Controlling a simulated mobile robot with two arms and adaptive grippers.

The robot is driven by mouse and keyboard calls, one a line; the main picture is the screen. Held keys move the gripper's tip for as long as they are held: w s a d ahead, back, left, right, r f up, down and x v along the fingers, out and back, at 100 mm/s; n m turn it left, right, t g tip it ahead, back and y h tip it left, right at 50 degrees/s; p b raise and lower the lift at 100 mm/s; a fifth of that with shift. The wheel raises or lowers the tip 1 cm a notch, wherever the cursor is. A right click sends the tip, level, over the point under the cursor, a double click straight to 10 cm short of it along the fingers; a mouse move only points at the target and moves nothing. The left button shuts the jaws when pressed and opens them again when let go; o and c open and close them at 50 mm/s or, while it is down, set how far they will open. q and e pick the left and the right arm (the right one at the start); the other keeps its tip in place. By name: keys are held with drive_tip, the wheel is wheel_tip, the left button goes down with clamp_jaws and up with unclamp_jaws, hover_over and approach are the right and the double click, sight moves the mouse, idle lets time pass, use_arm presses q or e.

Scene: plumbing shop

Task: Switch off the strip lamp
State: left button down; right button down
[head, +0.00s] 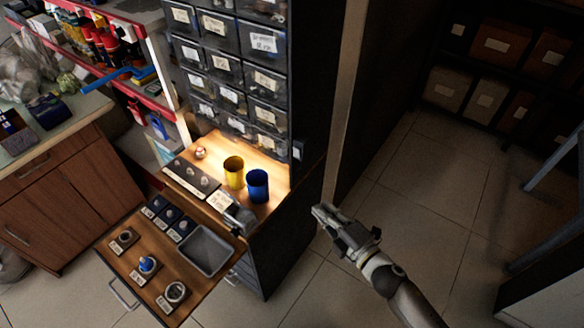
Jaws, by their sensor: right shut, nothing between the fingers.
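Warm light falls on the wooden shelf (275,205) of the drawer cabinet; the strip lamp itself is hidden under the small drawers (268,85) above it. A small pale plate (297,152), which looks like a switch, sits on the cabinet's dark right side; its position cannot be made out. My right gripper (321,213) is shut and empty, in front of and to the right of the cabinet, below the plate in the picture and apart from it. My left gripper is not in view.
A yellow cup (234,172) and a blue cup (257,186) stand on the lit shelf. A pulled-out drawer (147,250) with small fittings and a grey tray (205,250) juts forward below. A post (345,95) stands right of the cabinet. The tiled floor (440,200) to the right is clear.

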sight(296, 153)
drive_tip(key=a+r+n+y, duration=0.2)
drive_tip(key=a+r+n, duration=0.2)
drive_tip(key=r, duration=0.2)
drive_tip(key=shift+s+r+y+b, duration=0.2)
drive_tip(key=shift+s+y+b, duration=0.15)
drive_tip(key=shift+y+b, duration=0.1)
drive_tip(key=w+a+p, duration=0.1)
drive_tip(key=w+a, duration=0.3)
drive_tip(key=w, duration=0.7)
drive_tip(key=shift+r+p, duration=0.3)
drive_tip(key=shift+r, duration=0.05)
drive_tip(key=shift+w+d+r+m+p, duration=0.25)
drive_tip(key=shift+m+p, duration=0.15)
drive_tip(key=shift+p, duration=0.4)
